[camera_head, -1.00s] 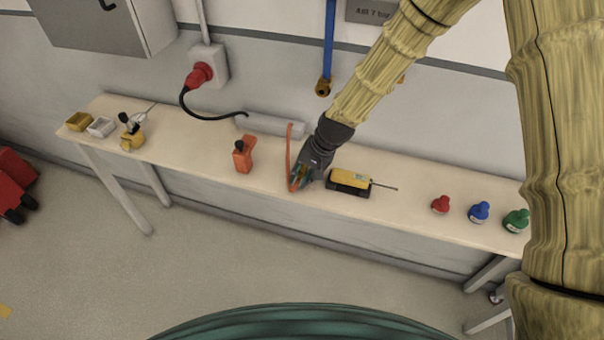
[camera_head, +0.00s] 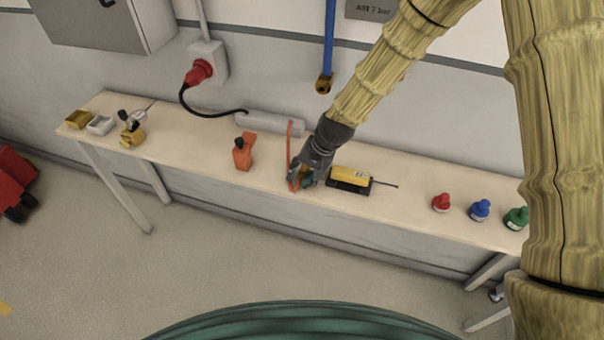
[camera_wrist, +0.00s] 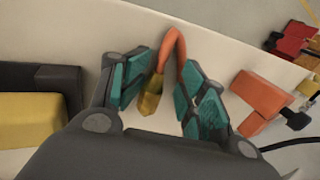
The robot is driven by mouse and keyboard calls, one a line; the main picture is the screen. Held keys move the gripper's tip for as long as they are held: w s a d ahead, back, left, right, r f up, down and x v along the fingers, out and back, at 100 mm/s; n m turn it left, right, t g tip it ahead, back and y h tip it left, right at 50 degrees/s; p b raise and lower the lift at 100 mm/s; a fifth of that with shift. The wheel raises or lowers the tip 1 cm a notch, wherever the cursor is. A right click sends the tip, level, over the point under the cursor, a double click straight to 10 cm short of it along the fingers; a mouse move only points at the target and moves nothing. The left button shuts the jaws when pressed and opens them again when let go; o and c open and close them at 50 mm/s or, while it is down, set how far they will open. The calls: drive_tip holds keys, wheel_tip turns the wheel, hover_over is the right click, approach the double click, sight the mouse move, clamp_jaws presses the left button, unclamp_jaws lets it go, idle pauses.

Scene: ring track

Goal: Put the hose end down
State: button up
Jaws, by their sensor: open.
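The orange hose (camera_head: 290,147) lies at the middle of the bench, left of my gripper in the head view. In the wrist view the hose end (camera_wrist: 152,95) has a brass-coloured fitting and lies between my teal finger pads, with a gap on the right side. The orange hose bends over at the top of that view (camera_wrist: 176,45). My gripper (camera_head: 303,181) is low at the bench's front part, and in the wrist view (camera_wrist: 160,100) its fingers are apart. Whether the fitting touches the bench top or a pad is hard to tell.
The bench (camera_head: 210,150) holds a yellow and black tool (camera_head: 349,178) close to the right of my gripper. Red, blue and green knobbed objects (camera_head: 480,210) stand far right. A grey bar (camera_head: 270,123) lies at the back.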

drive_tip(key=shift+r, duration=0.1)
drive_tip(key=shift+r, duration=0.65)
drive_tip(key=b+v, duration=0.2)
drive_tip(key=v, duration=0.9)
drive_tip(key=shift+r, duration=0.35)
drive_tip(key=shift+d, duration=0.15)
